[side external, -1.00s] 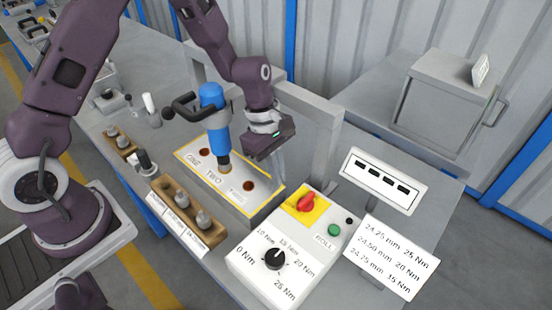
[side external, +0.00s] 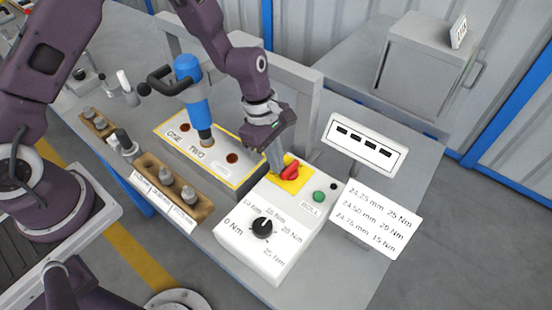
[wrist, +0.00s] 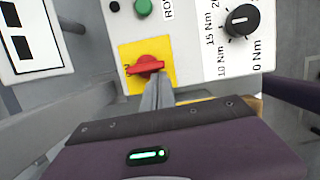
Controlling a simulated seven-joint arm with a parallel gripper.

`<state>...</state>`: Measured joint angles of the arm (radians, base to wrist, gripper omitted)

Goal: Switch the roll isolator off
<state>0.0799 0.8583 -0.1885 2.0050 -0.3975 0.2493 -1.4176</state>
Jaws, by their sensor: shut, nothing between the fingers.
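The roll isolator is a red rotary handle (side external: 290,172) on a yellow plate (side external: 294,186), at the back corner of the white control box (side external: 283,248). In the wrist view the red handle (wrist: 146,66) lies roughly across its yellow plate (wrist: 166,52). My gripper (side external: 281,172) is shut and empty, pointing down at the left side of the handle. In the wrist view its fingertips (wrist: 156,84) are right at the handle's edge; I cannot tell whether they touch it. The fingers hide part of the yellow plate.
The box also carries a green button (side external: 319,196) and a black dial (side external: 262,226). A blue tool (side external: 197,95) stands over the plate marked ONE and TWO (side external: 222,172). A grey frame post (side external: 305,115) rises behind my gripper. A label card (side external: 377,220) stands at the right.

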